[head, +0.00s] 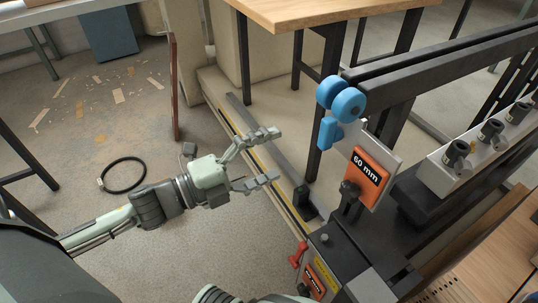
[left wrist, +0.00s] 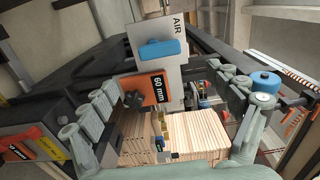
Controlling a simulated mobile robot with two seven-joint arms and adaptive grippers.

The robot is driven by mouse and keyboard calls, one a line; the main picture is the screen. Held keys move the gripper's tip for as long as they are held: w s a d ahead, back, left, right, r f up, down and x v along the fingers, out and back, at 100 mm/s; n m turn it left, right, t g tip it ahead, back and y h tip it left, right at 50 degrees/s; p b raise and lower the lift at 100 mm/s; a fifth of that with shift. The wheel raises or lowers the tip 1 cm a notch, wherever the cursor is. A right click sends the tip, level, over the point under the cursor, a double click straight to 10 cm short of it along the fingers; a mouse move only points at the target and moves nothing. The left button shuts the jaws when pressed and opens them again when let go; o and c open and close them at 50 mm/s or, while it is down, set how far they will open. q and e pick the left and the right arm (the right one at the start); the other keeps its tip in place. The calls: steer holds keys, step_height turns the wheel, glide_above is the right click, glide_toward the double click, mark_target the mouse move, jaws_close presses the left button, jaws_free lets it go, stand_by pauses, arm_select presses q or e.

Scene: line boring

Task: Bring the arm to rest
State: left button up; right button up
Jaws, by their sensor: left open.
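My left arm comes in from the left in the head view, stretched out over the floor. My left gripper (head: 274,156) is open and empty, its two fingers spread and pointing right toward the machine. Its fingers also show in the left wrist view (left wrist: 160,82), spread on both sides of the orange 60 mm label. The gripper looks apart from the machine. My right gripper is not visible.
The boring machine has a dark beam (head: 450,62), blue round knobs (head: 346,100), an orange 60 mm plate (head: 367,164) and a red handle (head: 297,254). A wooden table (head: 310,10) stands behind. A black ring (head: 123,175) and scraps (head: 119,96) lie on the floor.

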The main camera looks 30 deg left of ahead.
arm_select(q)
steer(key=shift+s+a, duration=0.15)
steer(key=shift+s, duration=0.05)
stand_by(0.4)
steer(key=a+f+n+g+y, duration=0.2)
steer(key=a+f+n+y, duration=0.5)
steer(key=f, duration=0.4)
steer(key=a+f+n+g+y, duration=0.2)
steer(key=a+f+n+y, duration=0.3)
steer(key=f+n, duration=0.5)
steer(key=s+d+f+n+g, duration=0.2)
steer(key=s+f+n+g, duration=0.1)
steer(key=s+f, duration=0.3)
steer(key=s+d+f+n+g+h, duration=0.1)
steer(key=s+f+g, duration=0.4)
steer(key=f, duration=0.5)
steer(key=shift+s+d+f+n, duration=0.35)
steer(key=shift+s+d+n, duration=0.2)
steer(key=shift+d+n, duration=0.45)
steer(key=shift+a, duration=0.1)
